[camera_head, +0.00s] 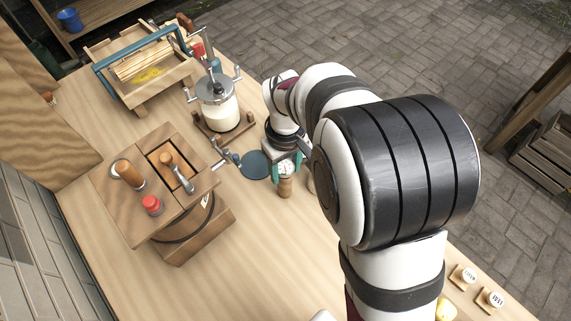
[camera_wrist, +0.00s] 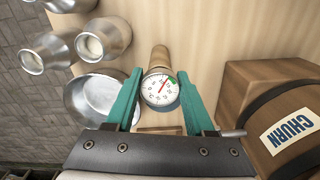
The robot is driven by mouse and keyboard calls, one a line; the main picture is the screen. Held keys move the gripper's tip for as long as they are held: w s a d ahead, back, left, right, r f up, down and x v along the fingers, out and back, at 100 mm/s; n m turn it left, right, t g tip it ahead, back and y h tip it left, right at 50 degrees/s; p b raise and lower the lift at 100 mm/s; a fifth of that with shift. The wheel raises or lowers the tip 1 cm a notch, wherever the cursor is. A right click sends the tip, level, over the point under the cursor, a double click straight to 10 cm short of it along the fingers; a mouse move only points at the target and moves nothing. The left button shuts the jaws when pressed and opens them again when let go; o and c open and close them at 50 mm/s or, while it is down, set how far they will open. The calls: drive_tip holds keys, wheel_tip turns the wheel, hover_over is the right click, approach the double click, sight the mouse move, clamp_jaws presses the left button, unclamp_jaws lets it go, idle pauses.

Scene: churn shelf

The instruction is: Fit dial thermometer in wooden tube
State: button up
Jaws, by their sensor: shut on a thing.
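The dial thermometer (camera_wrist: 160,88) has a round white face with a red needle and a green mark. It sits between the teal fingers of my gripper (camera_wrist: 159,80), which is shut on it. In the head view the white dial (camera_head: 285,168) shows small between the teal fingers of my gripper (camera_head: 286,165). The wooden tube (camera_head: 286,188) shows just below the dial there, and just beyond it in the wrist view (camera_wrist: 159,56). The dial hides the thermometer's stem, so I cannot tell whether it is inside the tube.
A wooden churn (camera_head: 180,235), labelled CHURN in the wrist view (camera_wrist: 262,105), stands close by. A glass jar churn (camera_head: 218,110) and wooden trough (camera_head: 145,70) stand farther back. A metal bowl (camera_wrist: 88,98) and metal cans (camera_wrist: 103,38) are left in the wrist view. Bare tabletop lies in front.

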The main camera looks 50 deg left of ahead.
drive_tip(key=shift+f, duration=0.65)
drive_tip(key=shift+r, duration=0.1)
drive_tip(key=o, duration=1.1)
drive_tip(key=c, duration=0.3)
drive_tip(key=shift+c, duration=0.2)
drive_tip(key=shift+r, duration=2.5)
